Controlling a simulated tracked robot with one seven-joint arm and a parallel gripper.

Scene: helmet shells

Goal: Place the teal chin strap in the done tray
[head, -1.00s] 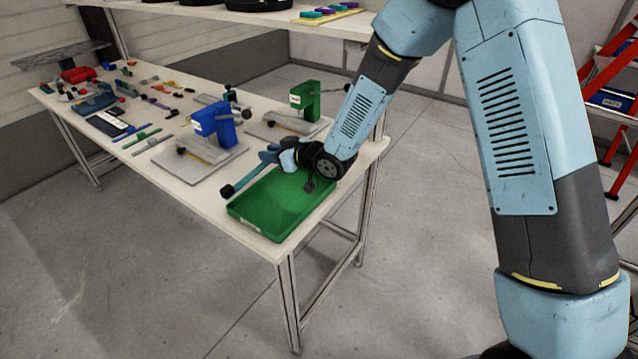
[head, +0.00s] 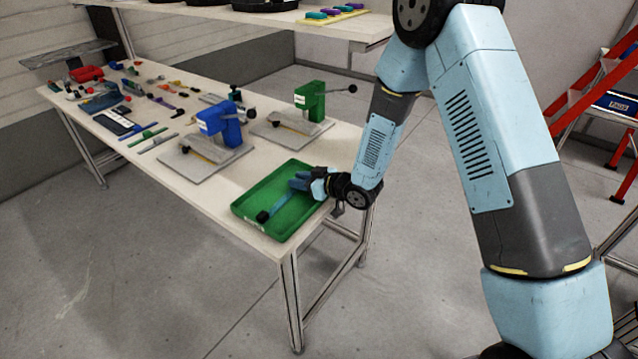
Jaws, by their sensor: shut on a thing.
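The teal chin strap (head: 281,203) is a narrow strip with a dark end piece at its lower left. In the head view it lies across the inside of the green tray (head: 240,211), which sits at the near right end of the table. My gripper (head: 300,184) is over the right part of this tray, shut on the strap's upper end. I cannot tell whether the strap touches the tray floor. The gripper and wrist hide part of the tray's right side.
A blue press (head: 219,124) and a green press (head: 309,98) stand on grey plates behind the tray. Many small parts and tools cover the table's far left. A shelf (head: 340,28) hangs over the back. A red ladder (head: 603,80) stands at right.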

